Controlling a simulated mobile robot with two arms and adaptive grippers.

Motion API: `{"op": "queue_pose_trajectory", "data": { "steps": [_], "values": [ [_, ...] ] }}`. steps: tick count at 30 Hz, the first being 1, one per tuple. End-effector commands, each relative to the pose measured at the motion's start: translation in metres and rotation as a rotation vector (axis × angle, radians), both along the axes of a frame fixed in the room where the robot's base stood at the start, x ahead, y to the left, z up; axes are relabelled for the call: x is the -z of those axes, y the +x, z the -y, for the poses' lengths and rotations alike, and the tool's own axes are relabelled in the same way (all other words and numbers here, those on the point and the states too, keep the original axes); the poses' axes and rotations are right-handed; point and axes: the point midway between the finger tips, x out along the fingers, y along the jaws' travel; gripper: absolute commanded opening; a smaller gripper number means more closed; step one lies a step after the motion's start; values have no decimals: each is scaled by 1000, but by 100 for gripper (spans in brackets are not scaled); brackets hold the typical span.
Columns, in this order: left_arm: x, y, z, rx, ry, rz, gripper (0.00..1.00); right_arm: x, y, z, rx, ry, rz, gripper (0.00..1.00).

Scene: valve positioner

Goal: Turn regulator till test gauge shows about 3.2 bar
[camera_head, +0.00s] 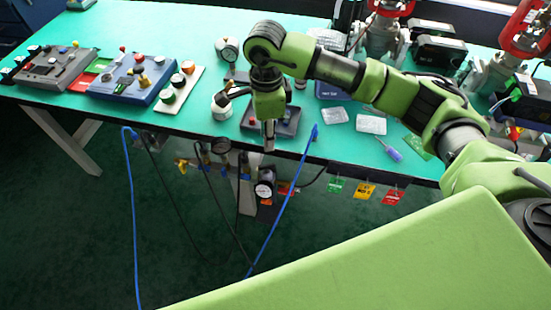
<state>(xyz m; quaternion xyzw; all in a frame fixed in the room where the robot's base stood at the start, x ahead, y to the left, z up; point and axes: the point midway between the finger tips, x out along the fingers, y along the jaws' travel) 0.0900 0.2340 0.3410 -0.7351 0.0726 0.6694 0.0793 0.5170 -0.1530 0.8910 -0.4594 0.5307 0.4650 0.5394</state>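My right gripper (268,146) points down at the front edge of the table, over a dark tray. Its fingers show as one narrow grey shape, so I cannot tell whether they are open or shut. Below the table's front edge hangs a dark unit with a round white-faced gauge (264,190); it may be the test gauge, and its reading is too small to make out. To its left, dark fittings with a round part (220,146) and a yellow piece (182,165) sit under the edge; I cannot tell which is the regulator. My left gripper is out of view.
The green table (150,25) carries a grey control box (55,68), a blue control box (130,75) and loose gauges (228,49). Valves with red tops (526,30) stand at right. Blue hoses (133,220) hang in front. Tags (365,191) hang from the edge.

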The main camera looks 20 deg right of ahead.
Motion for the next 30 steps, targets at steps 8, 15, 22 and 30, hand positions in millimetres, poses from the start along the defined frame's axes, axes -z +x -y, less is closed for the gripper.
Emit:
{"op": "queue_pose_trajectory", "data": {
  "steps": [8,15,22,30],
  "values": [
    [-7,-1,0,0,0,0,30,29,-1,4,-6,-14,-8,24],
    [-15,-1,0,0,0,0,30,81,-2,3,-6,-13,-8,24],
    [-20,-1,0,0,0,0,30,120,-1,3,-4,-10,-5,24],
    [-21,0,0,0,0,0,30,136,0,3,-6,-11,-3,24]
  ]
}}
